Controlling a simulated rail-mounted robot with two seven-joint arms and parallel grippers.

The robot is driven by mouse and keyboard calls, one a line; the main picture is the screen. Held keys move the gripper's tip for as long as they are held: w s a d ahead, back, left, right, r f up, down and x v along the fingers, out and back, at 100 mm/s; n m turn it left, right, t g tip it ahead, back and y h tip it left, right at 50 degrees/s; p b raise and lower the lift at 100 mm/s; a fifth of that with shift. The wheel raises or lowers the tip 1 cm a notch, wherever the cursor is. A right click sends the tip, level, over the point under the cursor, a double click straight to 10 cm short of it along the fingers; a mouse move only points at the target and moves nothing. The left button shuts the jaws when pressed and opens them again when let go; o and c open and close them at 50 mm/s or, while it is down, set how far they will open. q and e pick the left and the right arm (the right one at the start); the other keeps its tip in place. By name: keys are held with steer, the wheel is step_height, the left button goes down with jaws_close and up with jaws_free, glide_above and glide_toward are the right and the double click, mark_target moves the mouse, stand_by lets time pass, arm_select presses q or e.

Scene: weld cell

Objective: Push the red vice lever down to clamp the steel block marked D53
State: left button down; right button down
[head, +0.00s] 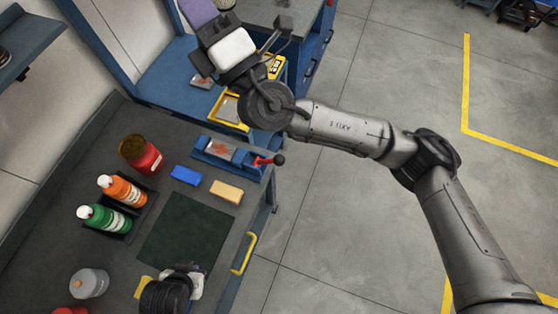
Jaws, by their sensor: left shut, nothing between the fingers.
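A blue vice (250,172) stands on the grey bench with a steel block (219,149) in it. The block has reddish marks; I cannot read D53. The red lever (262,161) is at the vice's right end and has a black ball knob. From above, I cannot tell how far down it is. My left gripper (183,268) is at the bottom, over the near bench, shut and empty, well away from the vice; its wrist hides part of it. My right gripper (279,38) is at the top, beyond the vice; its finger opening is unclear.
Near the vice lie a blue block (186,176) and a tan block (226,191). A dark mat (185,232), orange bottle (122,190), green bottle (104,218) and red can (141,155) are on the bench. A yellow tray (219,98) stands behind the vice.

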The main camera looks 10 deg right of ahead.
steer(key=s+a+f+n+g, duration=0.1)
steer(key=a+f+n+g, duration=0.2)
steer(key=f+n+g, duration=0.4)
steer(key=s+a+f+n+g+h, duration=0.1)
steer(key=a+f+n+g, duration=0.3)
steer(key=f+n, duration=0.45)
steer(key=s+a+f+n+g, duration=0.1)
steer(key=a+f+n+g, duration=0.1)
steer(key=f+n+g, duration=0.6)
steer(key=w+d+f+n+h, duration=0.1)
steer(key=d+f+h, duration=0.25)
steer(key=f, duration=0.25)
steer(key=w+d+f+n+h, duration=0.1)
steer(key=d+f+n+h, duration=0.1)
steer(key=d+f+h, duration=0.4)
steer(key=d+h, duration=0.1)
steer(key=d, duration=0.1)
steer(key=d+f+n+h, duration=0.1)
steer(key=d+f+h, duration=0.1)
steer(key=d+h, duration=0.1)
steer(key=d+f+n+h, duration=0.1)
steer(key=d+f+h, duration=0.1)
steer(key=d, duration=0.1)
steer(key=shift+s+d+n+h, duration=0.25)
steer(key=shift+s+d, duration=0.1)
steer(key=shift+s, duration=0.05)
steer(key=shift+s+d, duration=0.1)
steer(key=shift+d, duration=0.15)
steer(key=shift+n, duration=0.3)
